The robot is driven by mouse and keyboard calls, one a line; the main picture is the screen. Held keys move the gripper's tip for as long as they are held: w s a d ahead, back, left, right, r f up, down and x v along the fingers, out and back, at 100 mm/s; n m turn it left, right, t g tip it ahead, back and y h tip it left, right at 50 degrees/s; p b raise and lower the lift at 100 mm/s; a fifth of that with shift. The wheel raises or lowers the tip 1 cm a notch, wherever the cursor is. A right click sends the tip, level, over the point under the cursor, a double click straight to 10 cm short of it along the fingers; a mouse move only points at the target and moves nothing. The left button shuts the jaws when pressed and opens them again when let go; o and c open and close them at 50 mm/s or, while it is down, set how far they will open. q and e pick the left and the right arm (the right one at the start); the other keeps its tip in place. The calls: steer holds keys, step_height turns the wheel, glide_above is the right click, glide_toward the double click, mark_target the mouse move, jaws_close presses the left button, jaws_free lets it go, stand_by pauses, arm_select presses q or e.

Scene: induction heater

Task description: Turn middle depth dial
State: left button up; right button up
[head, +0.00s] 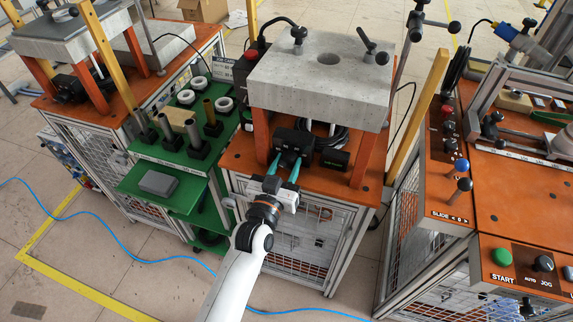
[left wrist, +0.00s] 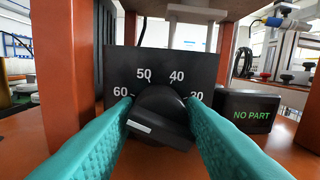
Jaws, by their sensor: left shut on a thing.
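The depth dial (left wrist: 162,112) is a black round knob on a black panel (left wrist: 120,65) marked 60, 50, 40 and 30 in the left wrist view. A white mark on its grip bar faces the lower left. My left gripper (left wrist: 160,118) is shut on the dial, with one teal finger on each side. In the head view my left gripper (head: 284,168) reaches the black dial housing (head: 293,138) under the concrete block. The dial itself is mostly hidden there by the fingers. My right gripper does not show.
A small black display (left wrist: 250,112) reading NO PART stands right of the dial. Orange posts (left wrist: 62,65) flank the space, and the concrete block (head: 322,80) is overhead. A green shelf (head: 165,160) with metal parts is at left. A control panel (head: 520,265) is at right.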

arm_select(q)
steer(key=o, duration=0.7)
steer(key=shift+a, duration=0.1)
steer(key=shift+c, duration=0.2)
steer(key=v, duration=1.2)
steer(key=shift+b, duration=0.4)
steer(key=shift+f, duration=0.1)
